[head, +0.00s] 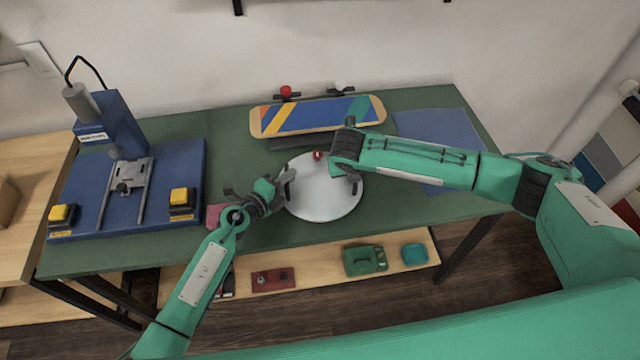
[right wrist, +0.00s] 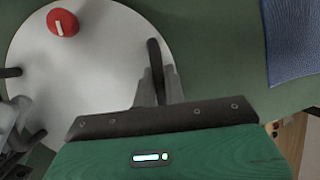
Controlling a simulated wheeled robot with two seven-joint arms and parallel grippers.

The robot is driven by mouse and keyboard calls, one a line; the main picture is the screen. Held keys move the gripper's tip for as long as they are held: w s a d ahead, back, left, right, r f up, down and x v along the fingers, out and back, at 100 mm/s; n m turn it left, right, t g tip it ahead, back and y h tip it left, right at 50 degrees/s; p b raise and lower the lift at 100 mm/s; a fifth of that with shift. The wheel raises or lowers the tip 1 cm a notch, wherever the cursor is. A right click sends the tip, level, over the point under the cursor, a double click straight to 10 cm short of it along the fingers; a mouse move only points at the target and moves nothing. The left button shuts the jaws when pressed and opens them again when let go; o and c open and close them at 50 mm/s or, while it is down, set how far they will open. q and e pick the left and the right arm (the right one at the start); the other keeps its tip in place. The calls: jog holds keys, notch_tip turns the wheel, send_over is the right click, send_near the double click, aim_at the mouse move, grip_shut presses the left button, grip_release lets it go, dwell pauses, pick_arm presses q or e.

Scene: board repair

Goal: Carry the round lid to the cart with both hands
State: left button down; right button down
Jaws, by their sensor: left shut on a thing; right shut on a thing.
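The round lid (head: 322,200) is a white disc with a red knob (head: 318,156) near its far edge. It is over the green table, level; I cannot tell whether it touches the top. My left gripper (head: 281,188) is shut on the dark handle at the lid's left side. My right gripper (head: 352,178) is shut on the handle at its right side, partly hidden by my arm in the head view. In the right wrist view, the lid (right wrist: 95,85) fills the left half, and the right fingers (right wrist: 158,88) are at the dark upright handle. No cart is recognisable.
On the green table (head: 400,215) stand a blue press (head: 105,125) with yellow buttons at left and a striped skateboard deck (head: 318,115) at the back. A blue mat (head: 430,124) lies at right. A lower shelf holds a green case (head: 364,260) and a teal box (head: 414,254).

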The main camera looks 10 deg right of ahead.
jog(key=shift+w+r, duration=0.1)
jog(key=shift+r, duration=0.1)
